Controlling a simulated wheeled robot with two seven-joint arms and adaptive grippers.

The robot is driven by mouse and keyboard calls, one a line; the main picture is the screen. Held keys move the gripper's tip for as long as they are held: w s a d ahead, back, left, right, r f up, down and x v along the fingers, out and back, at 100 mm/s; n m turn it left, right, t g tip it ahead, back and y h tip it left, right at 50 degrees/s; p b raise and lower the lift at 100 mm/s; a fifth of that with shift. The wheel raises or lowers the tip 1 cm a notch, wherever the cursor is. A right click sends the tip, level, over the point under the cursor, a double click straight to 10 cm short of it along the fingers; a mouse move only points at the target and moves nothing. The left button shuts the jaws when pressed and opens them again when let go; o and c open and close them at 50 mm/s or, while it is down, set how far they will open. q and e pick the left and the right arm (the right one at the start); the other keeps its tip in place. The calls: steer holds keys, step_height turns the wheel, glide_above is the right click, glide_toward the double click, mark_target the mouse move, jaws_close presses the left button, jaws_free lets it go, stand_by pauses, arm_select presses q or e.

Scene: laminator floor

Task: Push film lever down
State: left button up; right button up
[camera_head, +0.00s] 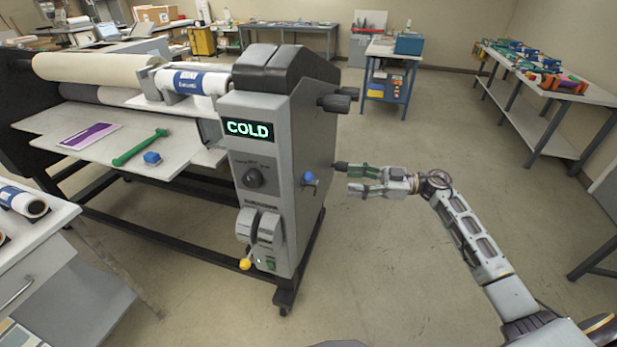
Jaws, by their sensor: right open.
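The laminator (285,130) stands at centre-left, its grey end housing facing me, with a lit "COLD" display (249,130). A lever with a yellow ball end (246,264) sticks out low on the front, below two grey rounded covers (258,227). A small blue knob (310,178) is on the housing's right side. Which of these is the film lever I cannot tell for sure. My right gripper (351,178) is open and empty to the right of the housing, its fingers pointing left toward the blue knob, apart from it. My left gripper is out of view.
Black knobs (338,102) project from the housing's upper right side. A green tool (139,148) and a blue block (152,158) lie on the feed table. A white bench (35,230) stands at left. The floor (400,260) right of the machine is clear.

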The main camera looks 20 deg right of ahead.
mark_target(308, 177)
steer(key=shift+p+x, duration=1.3)
steer(key=shift+x, duration=5.55)
jaws_close()
